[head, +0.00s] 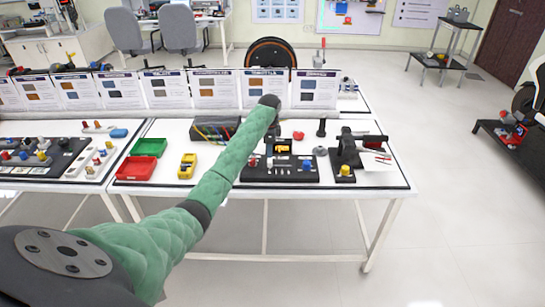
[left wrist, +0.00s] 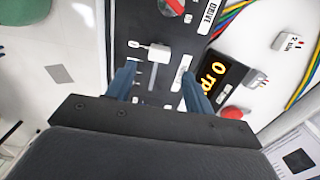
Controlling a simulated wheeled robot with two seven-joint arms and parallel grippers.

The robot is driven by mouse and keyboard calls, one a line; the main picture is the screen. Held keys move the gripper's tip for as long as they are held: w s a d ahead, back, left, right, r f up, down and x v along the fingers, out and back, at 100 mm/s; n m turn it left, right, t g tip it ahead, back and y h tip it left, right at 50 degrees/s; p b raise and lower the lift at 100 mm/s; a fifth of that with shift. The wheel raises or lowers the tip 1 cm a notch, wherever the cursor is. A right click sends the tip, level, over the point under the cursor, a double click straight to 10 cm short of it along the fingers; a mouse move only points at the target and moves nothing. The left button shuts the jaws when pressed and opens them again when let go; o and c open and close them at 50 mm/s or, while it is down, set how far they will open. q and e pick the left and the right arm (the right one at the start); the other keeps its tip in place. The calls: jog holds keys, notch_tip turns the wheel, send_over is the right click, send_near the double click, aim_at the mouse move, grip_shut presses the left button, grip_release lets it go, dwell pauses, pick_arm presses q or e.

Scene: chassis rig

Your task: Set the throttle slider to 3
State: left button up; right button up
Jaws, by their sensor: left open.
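The throttle slider shows in the left wrist view as a white knob (left wrist: 157,52) on a slot in a black control panel (left wrist: 125,22). The panel's display (left wrist: 215,78) reads "0 rp" in orange, with the rest cut off. My left gripper (left wrist: 160,87) is open; its blue fingers stand on either side of the slot, just below the knob in the picture. I cannot tell whether they touch the panel. In the head view, the panel (head: 255,176) lies on the table, and my left arm hides part of it. My right gripper is not in view.
A red knob (left wrist: 172,7) and a red button (left wrist: 232,113) sit near the slider. Coloured wires (left wrist: 236,16) run beside the panel. A green bin (head: 149,147), a red bin (head: 136,169) and a yellow meter (head: 187,166) stand left. A black clamp-like fixture (head: 347,150) stands right.

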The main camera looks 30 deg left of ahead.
aim_at(270, 160)
pick_arm(q)
jog(key=shift+s+f, duration=0.2)
jog(key=shift+f, duration=0.25)
jog(key=f, duration=0.1)
jog(key=f+p, duration=0.1)
jog(key=f, duration=0.2)
jog(key=shift+w, duration=0.25)
jog(key=shift+f+p, duration=0.3)
jog(key=shift+s+f, duration=0.15)
jog(key=shift+f, duration=0.2)
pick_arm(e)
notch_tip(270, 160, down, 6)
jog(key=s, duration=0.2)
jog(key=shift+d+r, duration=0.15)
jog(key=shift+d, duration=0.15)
pick_arm(q)
jog(key=shift+f, duration=0.1)
